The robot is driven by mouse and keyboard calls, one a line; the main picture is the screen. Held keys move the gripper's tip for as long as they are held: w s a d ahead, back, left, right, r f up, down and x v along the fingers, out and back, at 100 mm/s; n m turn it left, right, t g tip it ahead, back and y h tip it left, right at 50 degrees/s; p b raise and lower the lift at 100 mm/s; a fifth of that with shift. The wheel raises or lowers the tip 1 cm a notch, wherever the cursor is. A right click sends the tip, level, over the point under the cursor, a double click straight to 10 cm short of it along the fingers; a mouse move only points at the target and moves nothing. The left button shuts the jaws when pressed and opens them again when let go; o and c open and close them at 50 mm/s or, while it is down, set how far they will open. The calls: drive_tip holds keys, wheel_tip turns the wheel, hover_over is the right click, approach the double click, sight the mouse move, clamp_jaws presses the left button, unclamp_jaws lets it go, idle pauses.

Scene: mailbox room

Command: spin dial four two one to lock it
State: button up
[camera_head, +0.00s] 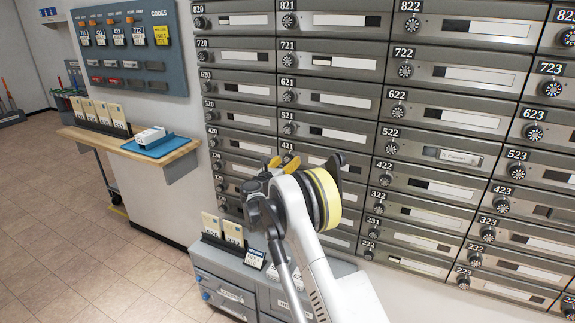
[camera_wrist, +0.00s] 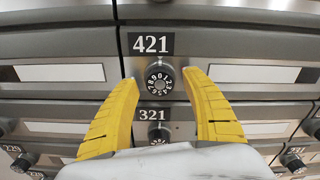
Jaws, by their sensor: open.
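The dial of box 421 (camera_wrist: 160,78) is a round black knob with white digits, below a black label reading 421 (camera_wrist: 151,44). In the wrist view my gripper (camera_wrist: 159,76) is open, with one yellow finger on each side of the dial. Visible gaps separate both fingers from the knob. In the head view my gripper (camera_head: 281,162) is at the 421 row, and the arm hides the dial. The 421 door looks closed and flush with its neighbours. The dial's exact setting is too small to read.
The dial of box 321 (camera_wrist: 158,133) sits just below, between the fingers. Closed boxes with similar dials fill the wall. A wooden shelf (camera_head: 118,147) with a blue tray (camera_head: 146,150) stands left. A grey cabinet (camera_head: 232,284) stands below my arm. Floor at left is clear.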

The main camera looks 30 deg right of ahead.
drive_tip(key=shift+w+d, duration=0.1)
drive_tip(key=shift+d, duration=0.05)
drive_tip(key=shift+c, duration=0.4)
drive_tip(key=c, duration=1.1)
